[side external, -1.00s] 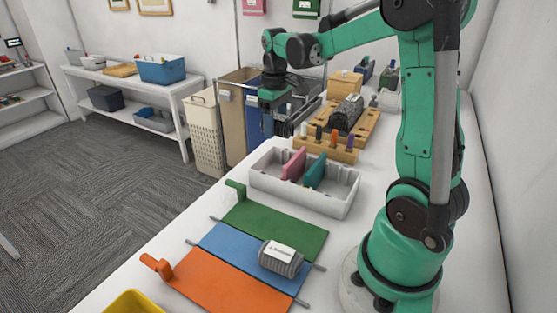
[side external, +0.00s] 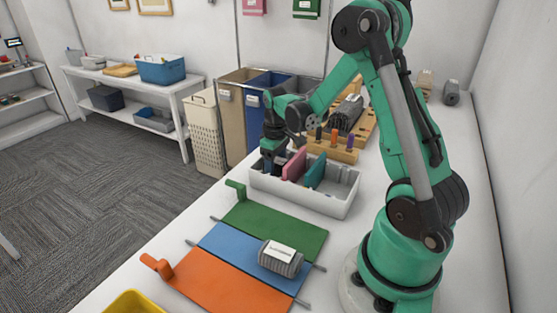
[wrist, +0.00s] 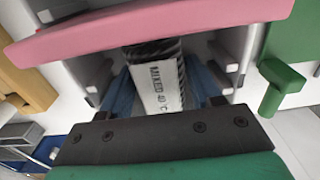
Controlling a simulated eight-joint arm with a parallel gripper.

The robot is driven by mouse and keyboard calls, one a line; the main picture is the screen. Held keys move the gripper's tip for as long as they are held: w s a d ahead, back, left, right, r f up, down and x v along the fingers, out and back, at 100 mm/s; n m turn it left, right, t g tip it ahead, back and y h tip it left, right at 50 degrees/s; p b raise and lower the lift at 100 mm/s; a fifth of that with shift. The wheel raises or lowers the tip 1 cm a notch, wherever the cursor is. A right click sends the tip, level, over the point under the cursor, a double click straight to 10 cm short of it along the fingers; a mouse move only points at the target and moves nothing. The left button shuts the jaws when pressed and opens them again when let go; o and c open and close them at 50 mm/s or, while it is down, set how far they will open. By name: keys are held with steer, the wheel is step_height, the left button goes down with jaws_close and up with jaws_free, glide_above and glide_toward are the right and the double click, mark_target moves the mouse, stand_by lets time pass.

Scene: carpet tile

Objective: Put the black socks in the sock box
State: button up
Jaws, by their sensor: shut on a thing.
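The sock box (side external: 330,205) is a white tray with a pink divider (side external: 294,165) and a teal divider (side external: 316,171). My gripper (side external: 272,157) is at its left end compartment, left of the pink divider, pointing down. In the wrist view, the blue fingers of my gripper (wrist: 160,95) are shut on a dark ribbed bundle, the black socks (wrist: 181,72), with a white label reading "MIXED 40 °C". The bundle is between the compartment walls, beside the pink divider (wrist: 160,30). In the side view it is mostly hidden; I cannot tell whether it touches the floor.
A grey ribbed bundle (side external: 281,258) lies on the green, blue and orange folding board (side external: 215,275). Another dark labelled bundle (side external: 347,116) lies on a wooden rack behind the box. Hampers (side external: 232,115) stand beyond. A yellow container (side external: 135,303) is at the front.

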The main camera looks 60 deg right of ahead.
mark_target(276, 160)
steer(key=shift+f, duration=0.1)
steer(key=o, duration=1)
step_height(276, 160, up, 11)
steer(key=shift+r, duration=0.2)
steer(key=s+a+t, duration=0.1)
steer(key=a+t, duration=0.1)
steer(key=a, duration=0.3)
steer(key=s+a+t, duration=0.1)
steer(key=a+t, duration=0.1)
steer(key=a, duration=0.4)
steer(key=s+a+r+t, duration=0.1)
steer(key=a+t, duration=0.2)
steer(key=a, duration=0.3)
steer(key=shift+s+a+r, duration=0.1)
steer(key=shift+s+a, duration=0.15)
steer(key=shift+s, duration=0.1)
